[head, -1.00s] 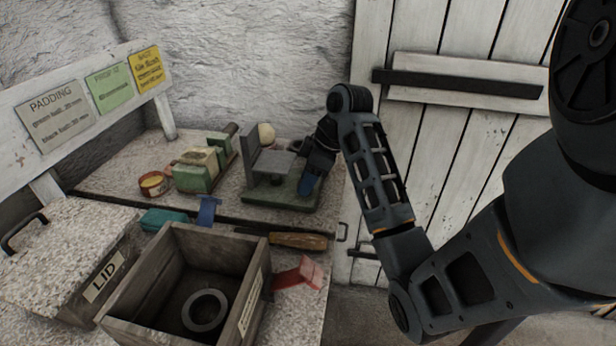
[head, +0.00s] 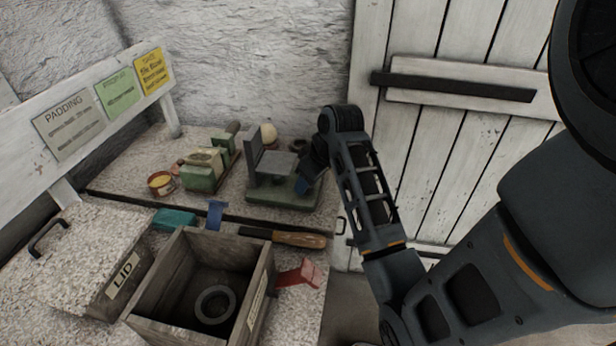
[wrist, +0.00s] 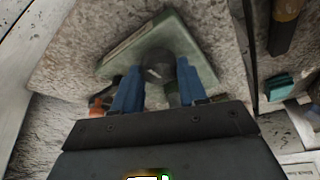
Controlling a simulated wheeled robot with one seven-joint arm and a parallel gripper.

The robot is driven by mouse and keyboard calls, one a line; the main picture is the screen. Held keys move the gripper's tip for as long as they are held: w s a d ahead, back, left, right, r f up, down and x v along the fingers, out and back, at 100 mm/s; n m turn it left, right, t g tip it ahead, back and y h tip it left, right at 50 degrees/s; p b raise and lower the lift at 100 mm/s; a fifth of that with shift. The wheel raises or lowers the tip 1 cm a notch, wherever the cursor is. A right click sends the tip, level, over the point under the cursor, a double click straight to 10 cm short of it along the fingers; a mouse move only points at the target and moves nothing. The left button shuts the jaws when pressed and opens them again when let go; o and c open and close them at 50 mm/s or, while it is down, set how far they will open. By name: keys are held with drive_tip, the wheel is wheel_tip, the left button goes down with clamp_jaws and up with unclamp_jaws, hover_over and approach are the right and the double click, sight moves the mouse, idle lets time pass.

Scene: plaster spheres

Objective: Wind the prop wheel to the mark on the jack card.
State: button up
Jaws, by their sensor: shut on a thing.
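The prop device (head: 272,166) stands on a green base (head: 285,197) at the back right of the bench. It has a grey upright plate and a small flat grey plate. My gripper (head: 302,186) is at its right side, blue fingers pointing down. In the wrist view, the blue fingers (wrist: 158,90) are shut on a dark rounded part (wrist: 160,66), which looks like the prop wheel, above the green base. The fingers hide much of it, and no mark on it shows. Padding, green and yellow cards hang on the white board; their small print is unreadable, so I cannot tell which is the jack card.
An open wooden box (head: 262,290) with a grey ring (head: 213,304) inside stands in front. A lid (head: 75,250) lies left. A wooden-handled tool (head: 300,240), a red piece (head: 298,275) and green blocks (head: 200,178) are nearby. A white door (head: 450,160) is right.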

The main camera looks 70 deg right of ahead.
idle(0.3)
drive_tip(key=o, duration=1.1)
drive_tip(key=shift+c, duration=0.2)
drive_tip(key=v, duration=0.7)
drive_tip(key=shift+s+r, duration=0.15)
drive_tip(key=shift+r, duration=0.2)
